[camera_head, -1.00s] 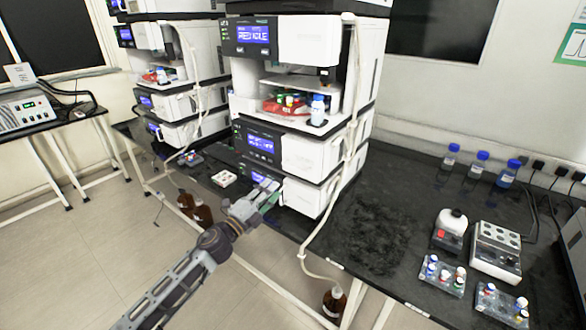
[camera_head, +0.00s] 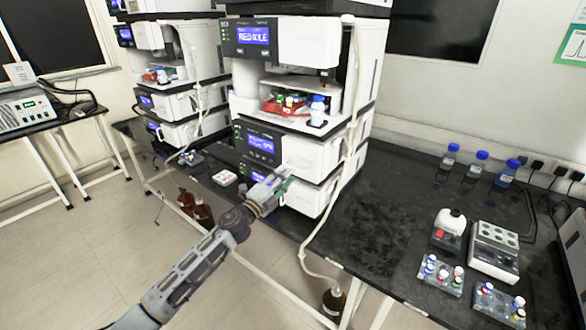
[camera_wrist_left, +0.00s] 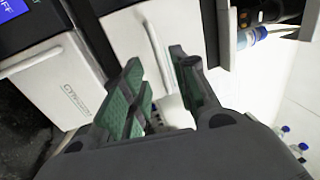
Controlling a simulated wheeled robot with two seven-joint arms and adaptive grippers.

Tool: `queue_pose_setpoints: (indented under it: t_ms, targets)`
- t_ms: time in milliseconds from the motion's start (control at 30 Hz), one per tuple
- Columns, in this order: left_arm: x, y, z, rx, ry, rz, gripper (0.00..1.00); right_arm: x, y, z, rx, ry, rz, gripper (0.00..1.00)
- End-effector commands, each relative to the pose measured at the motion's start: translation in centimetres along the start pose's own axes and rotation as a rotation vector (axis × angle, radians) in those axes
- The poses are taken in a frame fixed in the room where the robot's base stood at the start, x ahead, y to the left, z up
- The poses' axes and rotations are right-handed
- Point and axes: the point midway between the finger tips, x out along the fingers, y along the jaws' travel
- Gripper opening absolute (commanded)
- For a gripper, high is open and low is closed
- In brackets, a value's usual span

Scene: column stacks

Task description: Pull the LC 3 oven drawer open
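The LC 3 stack is the nearest instrument tower, with a display reading "READY/IDLE" or similar (camera_head: 253,36). Low on it, two white drawer fronts sit one above the other; the upper white front (camera_head: 312,153) is closed. My left gripper (camera_head: 281,176) is at these fronts, near the boundary between them. In the left wrist view the gripper (camera_wrist_left: 158,95) is open, its green-padded fingers apart. A thin white upright handle (camera_wrist_left: 155,45) on a white front lies beyond and between the fingers; contact cannot be told. A white front with small lettering (camera_wrist_left: 62,82) is to its left.
A pale tube hangs down the stack's right side. Vial racks (camera_head: 441,275) and blue-capped bottles (camera_head: 478,165) stand on the black bench, whose middle (camera_head: 375,225) is clear. Brown bottles (camera_head: 203,213) are below.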

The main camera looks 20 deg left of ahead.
Motion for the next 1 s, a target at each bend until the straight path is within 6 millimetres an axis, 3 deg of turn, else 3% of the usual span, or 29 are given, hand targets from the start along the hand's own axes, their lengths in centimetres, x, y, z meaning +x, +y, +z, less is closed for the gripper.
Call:
queue_pose_setpoints:
  t_ms: [600, 1000]
  targets:
    - [4.7, -0.1, 0.0, -0.001, -0.001, -0.001, 0.29, -0.6, -0.1, 0.3, 0.000, -0.005, -0.001, 0.00]
    - [5.7, 0.0, 0.0, 0.000, 0.000, 0.000, 0.29, -0.6, -0.3, 0.3, 0.000, -0.004, -0.004, 0.00]
